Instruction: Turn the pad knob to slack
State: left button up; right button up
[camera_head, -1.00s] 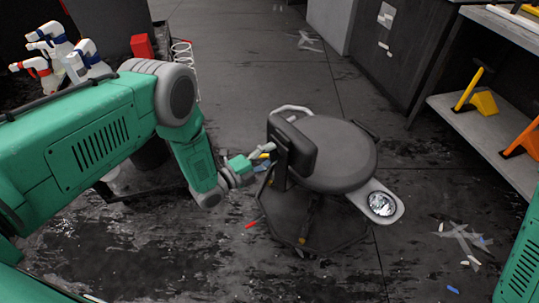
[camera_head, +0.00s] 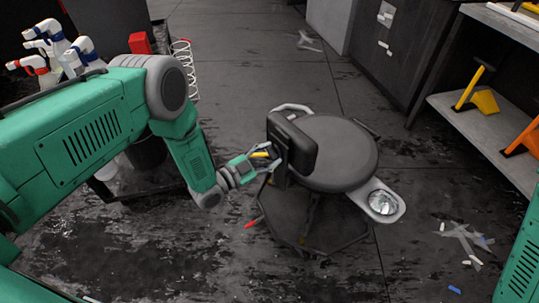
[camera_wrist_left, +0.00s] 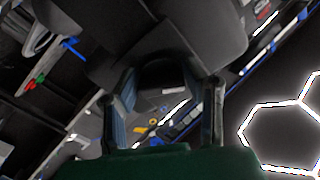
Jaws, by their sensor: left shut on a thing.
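A black stool has a round seat (camera_head: 343,157) and an upright dark pad (camera_head: 297,146) at its left side. My left gripper (camera_head: 277,150) reaches in from the left and is at the side of the pad. In the left wrist view, the fingers of my left gripper (camera_wrist_left: 168,92) stand on both sides of a dark rounded knob (camera_wrist_left: 164,74) under the pad's dark body. The gripper is shut on this knob. In the head view the knob is hidden by the fingers and pad. My right gripper is out of view.
A tray arm with a shiny dish (camera_head: 383,202) sticks out at the stool's right. Spray bottles (camera_head: 57,47) stand at the left, behind my arm. A shelf (camera_head: 487,125) with yellow and orange tools is at the right. Tape scraps (camera_head: 463,240) lie on the floor.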

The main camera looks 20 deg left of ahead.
pick_arm(q)
jog(key=n+b, duration=0.1)
jog(key=n, duration=0.5)
jog(key=shift+s+d+n, duration=0.1)
jog(key=shift+d+n, duration=0.05)
jog(key=shift+n, duration=0.15)
jog(key=n+b, duration=0.1)
jog(key=n, duration=0.3)
jog(key=shift+d, duration=0.1)
jog(key=shift+r+n+b, duration=0.1)
jog(key=shift+n+b, duration=0.35)
jog(key=shift+n, duration=0.95)
jog(key=o, duration=1.2)
jog(key=shift+c, duration=0.2)
jog(key=shift+s, duration=0.1)
